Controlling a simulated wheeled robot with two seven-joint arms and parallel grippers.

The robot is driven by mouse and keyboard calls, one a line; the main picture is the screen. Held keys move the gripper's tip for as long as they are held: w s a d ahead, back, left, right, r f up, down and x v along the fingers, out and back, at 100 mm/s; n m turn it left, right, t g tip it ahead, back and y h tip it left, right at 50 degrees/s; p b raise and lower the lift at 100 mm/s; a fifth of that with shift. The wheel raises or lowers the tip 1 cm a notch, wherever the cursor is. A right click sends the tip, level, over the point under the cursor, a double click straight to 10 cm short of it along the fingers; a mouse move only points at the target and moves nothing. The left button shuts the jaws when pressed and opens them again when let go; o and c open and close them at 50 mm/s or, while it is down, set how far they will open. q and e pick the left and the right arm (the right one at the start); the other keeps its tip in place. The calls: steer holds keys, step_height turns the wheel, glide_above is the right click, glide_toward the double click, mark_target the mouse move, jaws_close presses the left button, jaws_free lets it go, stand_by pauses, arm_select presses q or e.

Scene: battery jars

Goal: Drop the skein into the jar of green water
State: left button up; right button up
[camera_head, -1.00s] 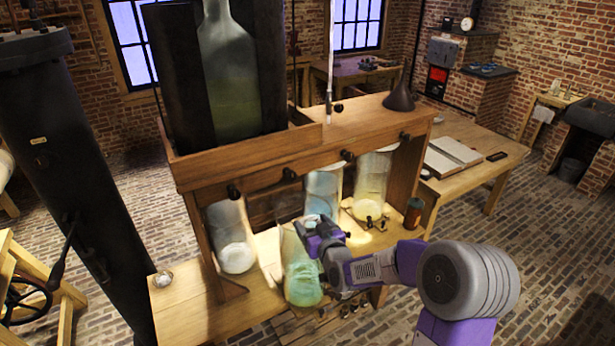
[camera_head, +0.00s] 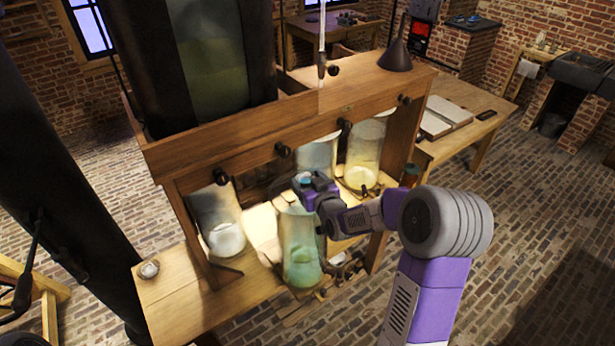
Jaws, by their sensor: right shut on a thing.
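The jar of green water (camera_head: 301,262) is a clear glass jar with green liquid low in it. It stands at the front edge of the wooden bench. My right gripper (camera_head: 296,190) is at the jar's mouth, with its fingers over the rim area. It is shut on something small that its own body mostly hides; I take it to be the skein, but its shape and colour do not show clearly. My left gripper is not in view.
Other jars stand under the wooden shelf: a whitish one (camera_head: 224,232) at left, a pale blue one (camera_head: 317,152) behind my gripper and a yellowish one (camera_head: 364,160) at right. A small dish (camera_head: 149,269) sits on the bench's left end. A dark funnel (camera_head: 396,50) stands on the shelf.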

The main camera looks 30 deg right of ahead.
step_height(320, 180, down, 2)
steer(key=shift+f+b, duration=0.1)
steer(key=shift+b, duration=0.2)
steer(key=o, duration=1.1)
steer(key=shift+b+v, duration=0.65)
steer(key=shift+v, duration=3.1)
